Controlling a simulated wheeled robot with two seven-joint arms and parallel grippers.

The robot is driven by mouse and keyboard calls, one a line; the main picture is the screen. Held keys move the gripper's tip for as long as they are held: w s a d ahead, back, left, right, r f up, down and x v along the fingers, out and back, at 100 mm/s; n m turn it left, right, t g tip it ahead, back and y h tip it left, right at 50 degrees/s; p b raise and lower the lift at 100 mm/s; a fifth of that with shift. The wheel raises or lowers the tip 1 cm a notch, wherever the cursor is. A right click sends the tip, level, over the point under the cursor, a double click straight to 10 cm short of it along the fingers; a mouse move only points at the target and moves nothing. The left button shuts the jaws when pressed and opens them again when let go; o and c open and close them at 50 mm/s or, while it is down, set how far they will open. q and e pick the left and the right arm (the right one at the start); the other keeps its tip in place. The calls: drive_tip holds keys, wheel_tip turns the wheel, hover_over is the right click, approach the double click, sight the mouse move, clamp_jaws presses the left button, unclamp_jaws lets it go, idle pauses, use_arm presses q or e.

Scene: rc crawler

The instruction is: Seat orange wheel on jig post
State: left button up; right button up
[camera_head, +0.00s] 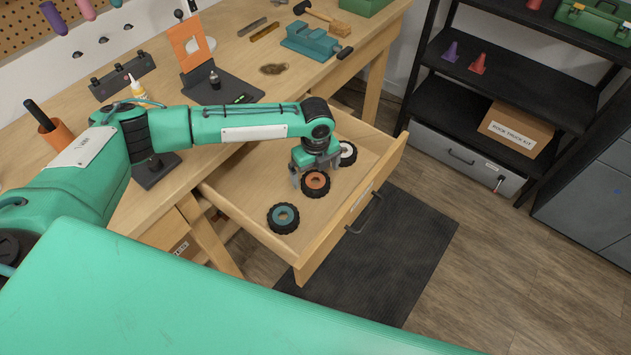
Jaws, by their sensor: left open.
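The orange wheel (316,183), a black tyre with an orange hub, lies in the open wooden drawer (250,212). My left gripper (316,171) is open and points down into the drawer, right at the orange wheel's far side; I cannot tell whether its fingers touch the tyre. A small dark plate with a short upright post (154,161) sits on the bench behind my left forearm. A larger dark plate (240,91) with an orange upright also carries a short post (214,78). I cannot tell which is the jig post. My right gripper is not in view.
A teal-hubbed wheel (284,217) lies nearer in the drawer; a white-hubbed wheel (347,153) lies beyond the gripper. The drawer's walls surround them. A glue bottle (138,88), an orange cup (56,137) and a teal vise (311,41) stand on the workbench.

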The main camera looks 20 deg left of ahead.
sight(315, 179)
use_arm(q)
wheel_tip(315, 179, down, 4)
drive_tip(key=shift+r+p, duration=0.25)
drive_tip(key=shift+p, duration=0.05)
drive_tip(key=shift+f, duration=0.25)
drive_tip(key=shift+c, duration=1.3)
drive_tip(key=c, duration=0.7)
drive_tip(key=shift+c, duration=0.5)
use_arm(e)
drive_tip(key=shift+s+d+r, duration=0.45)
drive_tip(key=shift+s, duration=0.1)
use_arm(q)
drive_tip(key=shift+r, duration=0.15)
